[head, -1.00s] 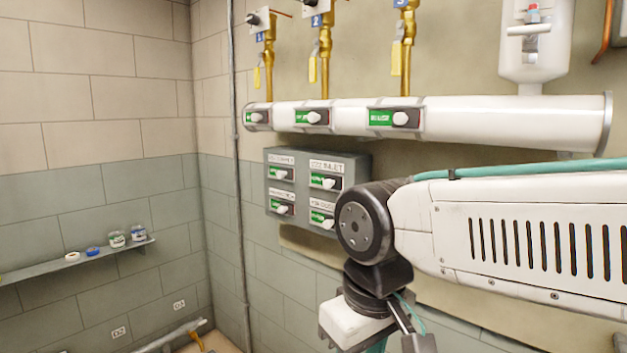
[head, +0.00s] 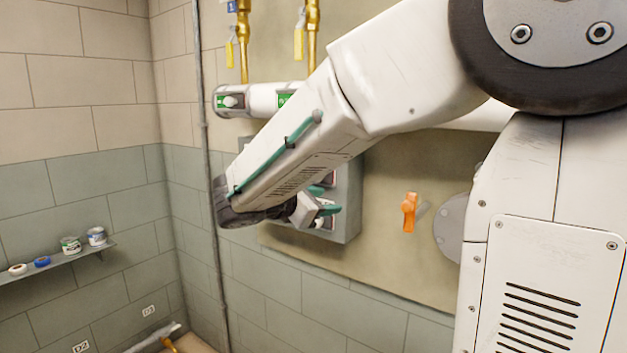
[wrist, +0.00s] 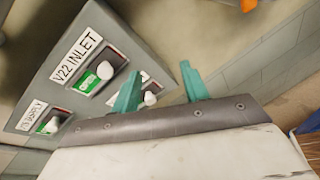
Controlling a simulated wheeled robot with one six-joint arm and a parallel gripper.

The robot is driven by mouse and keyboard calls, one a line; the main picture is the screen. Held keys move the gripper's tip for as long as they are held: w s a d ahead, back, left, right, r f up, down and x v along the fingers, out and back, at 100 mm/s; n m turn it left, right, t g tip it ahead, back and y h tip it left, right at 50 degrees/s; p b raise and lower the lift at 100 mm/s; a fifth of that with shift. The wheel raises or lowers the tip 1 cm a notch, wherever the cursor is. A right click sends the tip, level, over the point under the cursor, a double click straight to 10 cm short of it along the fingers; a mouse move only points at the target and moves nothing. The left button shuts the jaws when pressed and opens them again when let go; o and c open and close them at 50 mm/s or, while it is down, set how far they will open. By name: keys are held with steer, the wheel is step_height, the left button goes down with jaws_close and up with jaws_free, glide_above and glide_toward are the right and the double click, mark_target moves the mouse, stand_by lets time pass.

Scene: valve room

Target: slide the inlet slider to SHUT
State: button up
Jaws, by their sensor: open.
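The inlet slider (wrist: 105,70) is a white knob in a dark slot on a grey panel, below a label reading V22 INLET. In the head view my arm hides this slider. My gripper (wrist: 161,88) has two teal fingers spread apart with nothing between them. In the wrist view the inlet knob is left of the left finger, apart from it. In the head view my gripper (head: 325,200) is at the panel's (head: 352,200) lower right part.
An orange handle (head: 409,212) is on the wall right of the panel. A white pipe (head: 262,100) runs above. A shelf (head: 60,262) holds small jars at left.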

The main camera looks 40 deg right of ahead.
steer(key=w+a+r+n+t+h, duration=0.1)
steer(key=w+a+n+t+h, duration=0.2)
steer(key=w, duration=0.4)
steer(key=w+d+n+y, duration=0.1)
steer(key=w+d, duration=0.2)
steer(key=d, duration=0.5)
steer(key=shift+r, duration=0.3)
steer(key=shift+w, duration=0.1)
